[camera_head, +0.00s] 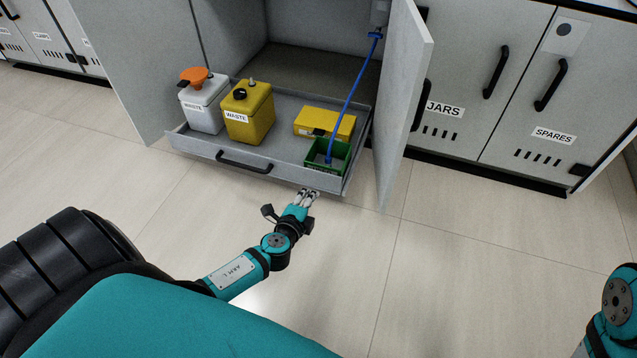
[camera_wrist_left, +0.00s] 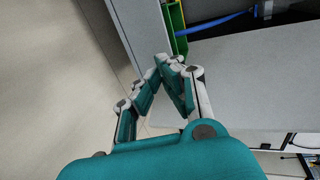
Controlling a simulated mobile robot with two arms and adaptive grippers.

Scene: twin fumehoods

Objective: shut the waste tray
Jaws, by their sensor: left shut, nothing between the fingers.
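The waste tray (camera_head: 195,147) is a shallow grey drawer with a black bar handle (camera_head: 243,163) on its front. It stands pulled out of the open cabinet. In the head view my left gripper (camera_head: 309,191) is at the right end of the tray front, right of the handle. Its fingers are shut and empty. My right gripper is out of view.
The tray holds a white container with an orange funnel (camera_head: 203,104), a yellow waste can (camera_head: 248,113), a yellow case (camera_head: 324,123) and a green bin (camera_head: 327,156) with a blue tube (camera_head: 352,88) in it. The cabinet door (camera_head: 402,105) stands open right of the tray. The floor in front is clear.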

